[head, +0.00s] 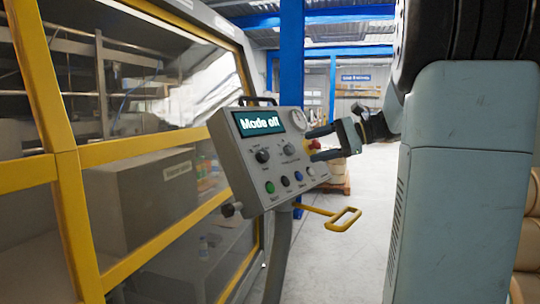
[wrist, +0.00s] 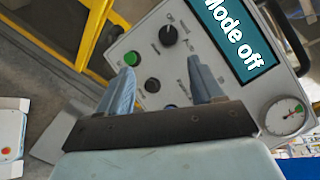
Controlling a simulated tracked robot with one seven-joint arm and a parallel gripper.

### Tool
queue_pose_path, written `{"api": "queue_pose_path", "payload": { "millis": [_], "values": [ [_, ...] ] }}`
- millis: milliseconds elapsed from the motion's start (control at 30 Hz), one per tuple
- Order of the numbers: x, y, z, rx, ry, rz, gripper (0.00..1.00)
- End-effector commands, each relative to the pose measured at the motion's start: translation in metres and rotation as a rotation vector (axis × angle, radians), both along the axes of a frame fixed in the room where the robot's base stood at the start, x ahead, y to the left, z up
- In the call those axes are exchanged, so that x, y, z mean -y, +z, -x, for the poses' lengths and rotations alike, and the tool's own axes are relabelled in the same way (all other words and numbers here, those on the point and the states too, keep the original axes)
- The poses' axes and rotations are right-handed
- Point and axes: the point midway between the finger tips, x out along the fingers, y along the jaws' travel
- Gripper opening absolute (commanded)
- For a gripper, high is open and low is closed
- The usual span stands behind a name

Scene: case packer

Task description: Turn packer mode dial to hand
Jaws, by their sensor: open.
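The control panel (head: 243,164) is a grey tilted box on a post, its screen (head: 260,122) reading "Mode off". A black rotary dial (head: 262,156) sits below the screen at the panel's left; its small label is unreadable. It also shows in the wrist view (wrist: 168,35), beyond my fingertips. My gripper (head: 311,146) is open and empty at the panel's right side, its fingers pointing left toward the panel face. In the wrist view my two fingers (wrist: 162,66) stand apart over the panel; the right finger hides part of the face.
A red stop button (head: 314,145) is close to my fingers. A round gauge (head: 290,149) and a row of buttons, including a green button (head: 270,187) and a blue button (head: 299,176), share the panel. A yellow handle (head: 343,219) juts out below. The yellow-framed machine (head: 75,190) stands left.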

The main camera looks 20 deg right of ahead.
Motion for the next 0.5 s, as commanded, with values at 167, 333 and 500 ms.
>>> {"api": "queue_pose_path", "payload": {
  "millis": [167,333,500],
  "values": [
    [0.009,0.004,-0.006,0.007,-0.014,-0.042,0.66],
    [-0.007,0.000,-0.014,0.008,-0.013,-0.044,0.66],
    [-0.032,-0.008,-0.027,0.007,-0.011,-0.043,0.66]
  ]
}}
